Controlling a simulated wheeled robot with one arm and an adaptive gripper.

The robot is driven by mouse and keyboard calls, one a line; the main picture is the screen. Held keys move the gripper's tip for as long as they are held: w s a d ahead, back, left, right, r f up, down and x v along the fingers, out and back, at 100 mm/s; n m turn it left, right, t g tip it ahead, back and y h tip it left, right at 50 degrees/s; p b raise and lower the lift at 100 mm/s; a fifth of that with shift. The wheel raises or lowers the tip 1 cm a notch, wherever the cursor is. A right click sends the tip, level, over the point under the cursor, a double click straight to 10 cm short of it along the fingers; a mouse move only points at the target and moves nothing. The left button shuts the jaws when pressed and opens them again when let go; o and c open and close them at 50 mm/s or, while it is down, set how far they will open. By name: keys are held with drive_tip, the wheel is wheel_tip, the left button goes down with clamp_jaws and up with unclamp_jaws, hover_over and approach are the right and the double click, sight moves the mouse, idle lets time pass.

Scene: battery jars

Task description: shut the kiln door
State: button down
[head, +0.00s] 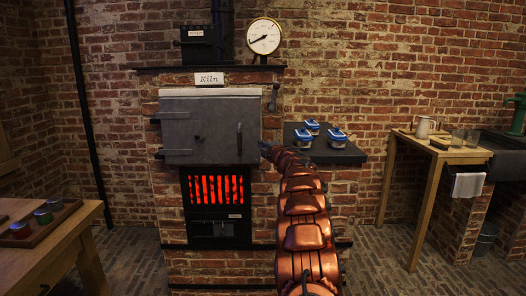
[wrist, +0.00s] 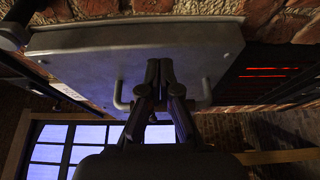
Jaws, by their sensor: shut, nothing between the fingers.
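The kiln door (head: 200,125) is a grey metal panel with hinges on its left and a dark upright handle (head: 239,140) near its right side. It covers the kiln's opening and stands against or very near the brick front; I cannot tell whether it is fully flush. My gripper (head: 266,149) is at the door's right edge in the head view. In the wrist view my gripper (wrist: 160,75) has its fingers together and empty, in front of the door (wrist: 200,45), between the ends of the bar handle (wrist: 121,97). Contact with it is unclear.
Red-glowing bars (head: 216,188) lie below the door. A dark side shelf (head: 340,155) with several blue-lidded jars (head: 312,127) is right of the kiln. Wooden tables stand at left (head: 60,245) and right (head: 430,150). The floor at right (head: 385,250) is open.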

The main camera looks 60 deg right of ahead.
drive_tip(key=s+a+b, duration=0.1)
drive_tip(key=s+a, duration=0.1)
drive_tip(key=s, duration=0.8)
drive_tip(key=shift+s+a, duration=0.2)
drive_tip(key=shift+s, duration=0.1)
